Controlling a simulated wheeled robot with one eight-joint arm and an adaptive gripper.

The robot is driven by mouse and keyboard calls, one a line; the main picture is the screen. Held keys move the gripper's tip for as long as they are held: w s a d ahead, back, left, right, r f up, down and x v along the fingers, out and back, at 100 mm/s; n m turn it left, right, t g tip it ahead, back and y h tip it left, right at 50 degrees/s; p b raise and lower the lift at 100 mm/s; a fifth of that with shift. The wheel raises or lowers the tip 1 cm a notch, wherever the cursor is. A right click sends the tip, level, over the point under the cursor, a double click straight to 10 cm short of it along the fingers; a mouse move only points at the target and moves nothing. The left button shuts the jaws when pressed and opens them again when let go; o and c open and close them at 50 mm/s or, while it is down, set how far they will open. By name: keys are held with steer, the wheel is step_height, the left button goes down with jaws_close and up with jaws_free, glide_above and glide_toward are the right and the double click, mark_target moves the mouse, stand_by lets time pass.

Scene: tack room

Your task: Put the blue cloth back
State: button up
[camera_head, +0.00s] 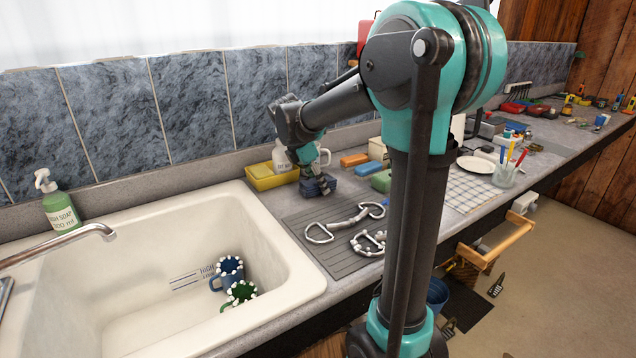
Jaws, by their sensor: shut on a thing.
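The arm's wrist hides part of the grip. I cannot tell whether the cloth touches the counter or is held slightly above it.
A white bottle (281,156) stands at the yellow tray. Orange (354,160) and green (381,181) blocks lie to the right. Metal bits (340,224) lie on the ridged drainer in front. The sink (150,235) with two mugs is at left.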

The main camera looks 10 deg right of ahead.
mark_target(313, 181)
steer(key=shift+f, duration=0.3)
steer(key=o, duration=1.2)
steer(key=shift+c, duration=0.2)
steer(key=shift+r, duration=0.1)
steer(key=v, duration=0.4)
steer(key=shift+a+r, duration=0.1)
steer(key=shift+r, duration=0.2)
steer(key=s+a, duration=0.1)
steer(key=a, duration=0.2)
steer(key=s+a, duration=0.1)
steer(key=a, duration=0.3)
steer(key=s+a, duration=0.1)
steer(key=a, duration=0.2)
steer(key=shift+s+a+r, duration=0.15)
steer(key=shift+s+a, duration=0.05)
steer(key=shift+s, duration=0.15)
steer(key=shift+s+a, duration=0.2)
steer(key=shift+a, duration=0.3)
steer(key=shift+s, duration=0.1)
